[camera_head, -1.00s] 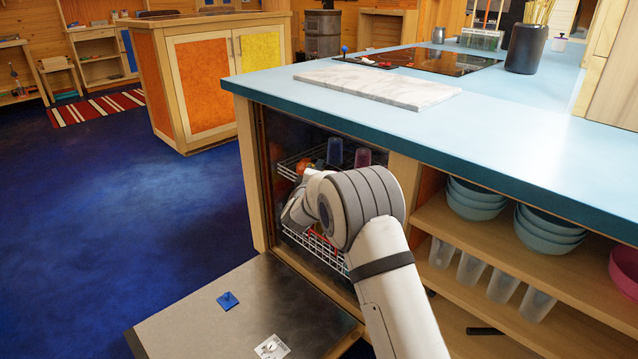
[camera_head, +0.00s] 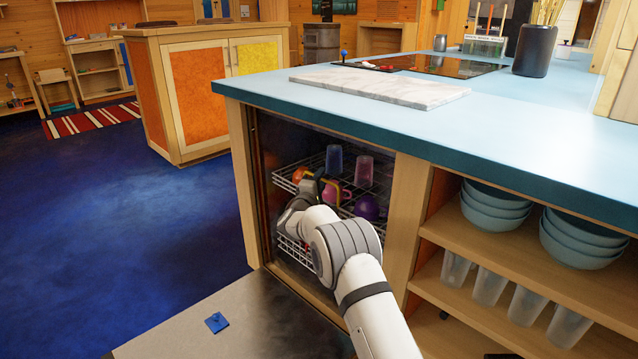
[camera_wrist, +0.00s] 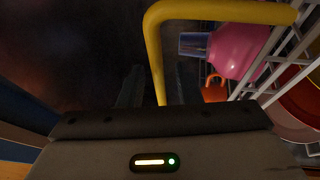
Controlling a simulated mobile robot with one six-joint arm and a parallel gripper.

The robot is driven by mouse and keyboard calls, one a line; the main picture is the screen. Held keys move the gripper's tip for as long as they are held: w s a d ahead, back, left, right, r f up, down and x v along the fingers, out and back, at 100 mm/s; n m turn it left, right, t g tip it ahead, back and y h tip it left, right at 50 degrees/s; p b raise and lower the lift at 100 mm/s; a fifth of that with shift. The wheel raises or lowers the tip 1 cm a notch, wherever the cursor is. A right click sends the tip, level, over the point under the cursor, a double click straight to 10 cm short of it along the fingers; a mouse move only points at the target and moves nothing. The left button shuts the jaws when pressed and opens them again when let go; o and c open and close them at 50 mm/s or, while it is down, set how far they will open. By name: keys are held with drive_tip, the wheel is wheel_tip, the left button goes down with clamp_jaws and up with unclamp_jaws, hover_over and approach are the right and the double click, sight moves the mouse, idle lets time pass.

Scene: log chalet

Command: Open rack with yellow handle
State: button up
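The yellow handle (camera_wrist: 222,13) crosses the top of the wrist view and bends down between my gripper's dark fingers (camera_wrist: 158,88). The fingers stand apart on either side of its lower leg; I cannot see contact. In the head view, a small part of the yellow handle (camera_head: 334,183) shows at the front of the upper rack (camera_head: 285,178), inside the open dishwasher. My gripper (camera_head: 309,188) reaches in there and is partly hidden by the dark interior. The lower wire rack (camera_head: 292,250) is partly behind my arm.
The dishwasher door (camera_head: 255,310) lies lowered, with a blue piece (camera_head: 216,322) on it. Shelves with bowls (camera_head: 495,205) stand right. Blue floor (camera_head: 120,220) is clear at left.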

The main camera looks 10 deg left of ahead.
drive_tip(key=shift+w, duration=0.1)
drive_tip(key=shift+c, duration=0.5)
clamp_jaws()
drive_tip(key=shift+a, duration=0.1)
